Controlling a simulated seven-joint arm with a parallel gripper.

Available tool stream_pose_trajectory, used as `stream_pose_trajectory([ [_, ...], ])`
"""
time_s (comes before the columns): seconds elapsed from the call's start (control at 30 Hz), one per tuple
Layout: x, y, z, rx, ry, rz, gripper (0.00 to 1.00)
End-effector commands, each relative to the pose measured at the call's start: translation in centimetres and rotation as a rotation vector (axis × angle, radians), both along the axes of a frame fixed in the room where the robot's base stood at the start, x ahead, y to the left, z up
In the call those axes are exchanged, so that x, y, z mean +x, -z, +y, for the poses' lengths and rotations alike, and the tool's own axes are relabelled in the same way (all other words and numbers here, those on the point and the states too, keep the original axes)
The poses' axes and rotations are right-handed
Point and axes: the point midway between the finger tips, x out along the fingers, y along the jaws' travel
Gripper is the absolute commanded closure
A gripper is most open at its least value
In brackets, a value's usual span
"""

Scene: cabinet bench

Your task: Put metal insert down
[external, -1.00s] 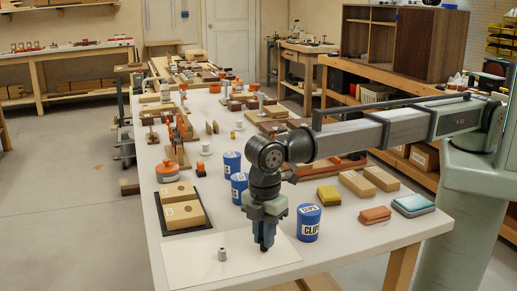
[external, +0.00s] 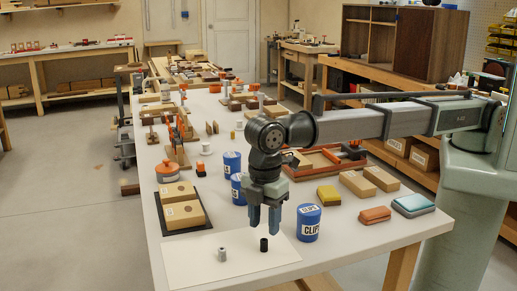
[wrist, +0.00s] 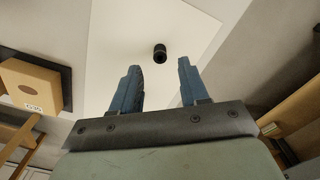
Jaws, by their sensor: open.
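A small black cylinder (external: 264,245) stands upright on the white sheet (external: 190,262) at the near end of the bench. A small silver metal cylinder (external: 222,254) stands on the same sheet to its left. I cannot tell from the pictures which of the two is called the metal insert. My gripper (external: 264,232) is above the black cylinder with its blue fingers apart and empty. In the wrist view the black cylinder (wrist: 159,54) lies beyond the open fingertips (wrist: 159,64), apart from them.
Blue CLIPS cans stand close by, one (external: 309,223) just right of my gripper and others behind it. A black tray (external: 207,227) with tan boxes (external: 183,214) is to the left. The sheet around the two cylinders is otherwise clear.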

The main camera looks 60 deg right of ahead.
Motion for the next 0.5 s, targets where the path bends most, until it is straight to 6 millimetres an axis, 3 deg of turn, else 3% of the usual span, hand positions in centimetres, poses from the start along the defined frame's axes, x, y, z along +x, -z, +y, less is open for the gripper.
stream_pose_trajectory([
  [0.2,0.1,-4.3,0.1,0.002,0.0,-0.001,0.56],
  [0.5,0.0,-7.5,0.0,0.0,0.0,0.0,0.56],
])
